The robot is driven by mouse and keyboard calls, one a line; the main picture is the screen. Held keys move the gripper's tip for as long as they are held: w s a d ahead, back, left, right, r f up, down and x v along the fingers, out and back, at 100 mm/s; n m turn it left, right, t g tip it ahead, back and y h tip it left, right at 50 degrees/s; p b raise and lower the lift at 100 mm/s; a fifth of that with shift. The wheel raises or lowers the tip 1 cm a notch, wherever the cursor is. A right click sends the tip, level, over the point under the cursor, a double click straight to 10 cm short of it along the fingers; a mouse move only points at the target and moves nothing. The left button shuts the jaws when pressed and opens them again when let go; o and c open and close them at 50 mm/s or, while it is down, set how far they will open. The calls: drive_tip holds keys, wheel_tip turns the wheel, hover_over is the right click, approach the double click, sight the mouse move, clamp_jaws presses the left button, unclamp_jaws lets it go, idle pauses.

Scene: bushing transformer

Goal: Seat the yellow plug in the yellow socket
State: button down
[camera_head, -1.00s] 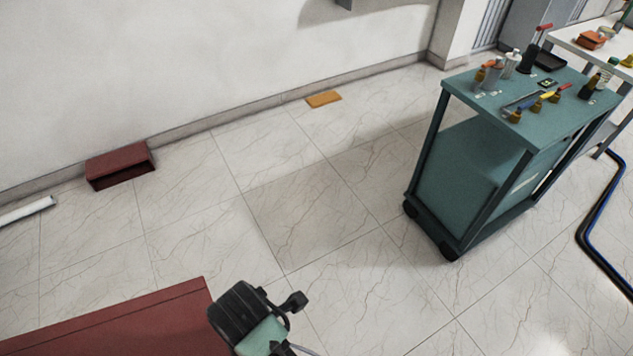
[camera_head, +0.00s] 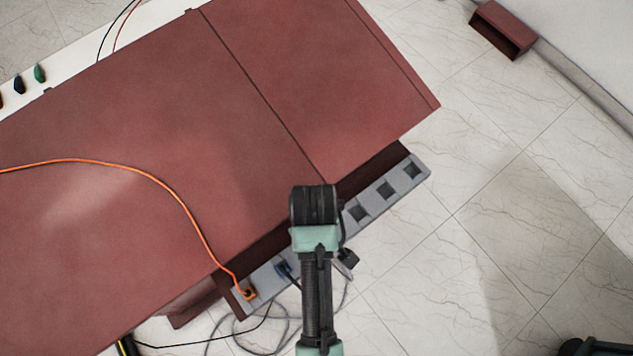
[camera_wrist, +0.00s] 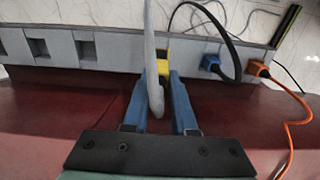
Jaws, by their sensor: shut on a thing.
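In the wrist view, my gripper (camera_wrist: 163,82) has blue fingers shut on the yellow plug (camera_wrist: 163,68), at the front of the grey socket strip (camera_wrist: 120,50). A thick grey cable (camera_wrist: 150,45) hangs across the plug and hides part of it. The yellow socket cannot be made out behind the plug, so I cannot tell whether the plug is inside it or only in front. In the head view my arm covers the middle of the socket strip (camera_head: 372,203), and the fingers and plug are hidden.
The blue plug (camera_wrist: 210,65) and orange plug (camera_wrist: 258,70) sit in the strip right of my gripper. Three open square sockets lie to the left. A large dark red cabinet (camera_head: 180,120) borders the strip, and an orange cable (camera_head: 185,205) crosses it.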

drive_tip(key=shift+f, duration=2.75)
drive_tip(key=shift+f, duration=0.2)
drive_tip(key=c, duration=0.7)
unclamp_jaws()
drive_tip(key=shift+r, duration=0.15)
